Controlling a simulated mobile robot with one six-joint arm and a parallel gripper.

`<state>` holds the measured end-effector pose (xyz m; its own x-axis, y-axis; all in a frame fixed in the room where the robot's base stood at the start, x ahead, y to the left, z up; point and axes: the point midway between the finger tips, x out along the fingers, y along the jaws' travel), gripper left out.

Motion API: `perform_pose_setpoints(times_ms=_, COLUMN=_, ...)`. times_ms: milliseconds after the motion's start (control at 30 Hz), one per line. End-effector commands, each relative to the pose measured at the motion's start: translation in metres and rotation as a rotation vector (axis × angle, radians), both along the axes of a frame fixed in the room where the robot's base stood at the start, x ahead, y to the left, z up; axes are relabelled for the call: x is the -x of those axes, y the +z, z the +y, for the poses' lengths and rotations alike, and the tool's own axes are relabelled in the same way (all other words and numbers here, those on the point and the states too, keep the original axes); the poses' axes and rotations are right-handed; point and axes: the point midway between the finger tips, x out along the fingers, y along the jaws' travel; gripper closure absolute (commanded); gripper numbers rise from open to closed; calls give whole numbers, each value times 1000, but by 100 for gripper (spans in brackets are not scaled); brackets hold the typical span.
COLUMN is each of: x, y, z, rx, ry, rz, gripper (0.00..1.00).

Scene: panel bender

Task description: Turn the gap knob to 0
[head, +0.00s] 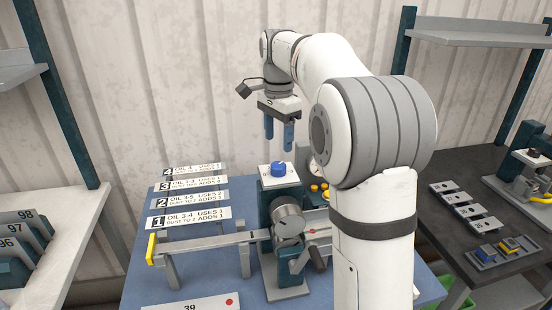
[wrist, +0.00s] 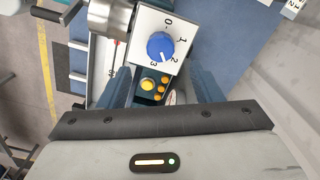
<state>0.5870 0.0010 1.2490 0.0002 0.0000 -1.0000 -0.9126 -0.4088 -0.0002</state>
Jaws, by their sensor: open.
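The gap knob (head: 278,169) is a round blue knob on a white dial plate on top of the panel bender. In the wrist view the knob (wrist: 160,46) sits among the marks 0, 1, 2 and 3. A small pale mark on its edge seems to lie on the 2–3 side, but it is too small to read surely. My gripper (head: 279,134) is open and empty, with its blue fingers pointing down above the knob and apart from it. In the wrist view both fingers (wrist: 163,85) show below the dial plate.
The bender (head: 285,287) has a metal cylinder (head: 289,220), a long arm with a yellow end (head: 151,249) and yellow buttons (wrist: 148,85) near the dial. Numbered label cards (head: 190,218) stand at left on the blue table (head: 215,275). Shelves flank both sides.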

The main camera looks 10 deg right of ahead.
Motion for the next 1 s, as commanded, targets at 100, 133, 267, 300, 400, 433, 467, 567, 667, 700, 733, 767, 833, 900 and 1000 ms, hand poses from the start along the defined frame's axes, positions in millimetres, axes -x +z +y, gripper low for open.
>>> perform_pose_setpoints(times_ms=100, x=-2, y=-10, z=0, rx=0, ry=-11, rz=5, gripper=41)
perform_pose_setpoints(times_ms=133, x=-2, y=-14, z=0, rx=0, ry=-11, rz=5, gripper=41)
perform_pose_setpoints(times_ms=267, x=-1, y=-35, z=0, rx=0, ry=-10, rz=5, gripper=41)
perform_pose_setpoints(times_ms=300, x=-1, y=-42, z=-1, rx=0, ry=-10, rz=5, gripper=41)
perform_pose_setpoints(times_ms=400, x=-1, y=-57, z=-1, rx=0, ry=-10, rz=4, gripper=41)
perform_pose_setpoints(times_ms=433, x=-1, y=-61, z=-1, rx=0, ry=-10, rz=4, gripper=41)
perform_pose_setpoints(times_ms=467, x=-1, y=-64, z=-1, rx=0, ry=-10, rz=4, gripper=41)
perform_pose_setpoints(times_ms=567, x=-1, y=-72, z=-1, rx=0, ry=-10, rz=2, gripper=41)
perform_pose_setpoints(times_ms=667, x=-1, y=-76, z=-1, rx=0, ry=-10, rz=2, gripper=41)
perform_pose_setpoints(times_ms=700, x=-1, y=-77, z=-1, rx=-1, ry=-10, rz=1, gripper=41)
perform_pose_setpoints(times_ms=733, x=-1, y=-77, z=-1, rx=-1, ry=-10, rz=1, gripper=41)
perform_pose_setpoints(times_ms=767, x=-1, y=-77, z=-1, rx=0, ry=-10, rz=1, gripper=41)
perform_pose_setpoints(times_ms=833, x=-1, y=-77, z=-1, rx=0, ry=-10, rz=1, gripper=41)
perform_pose_setpoints(times_ms=900, x=-1, y=-77, z=-1, rx=0, ry=-10, rz=1, gripper=42)
perform_pose_setpoints(times_ms=1000, x=-1, y=-77, z=-1, rx=0, ry=-10, rz=1, gripper=50)
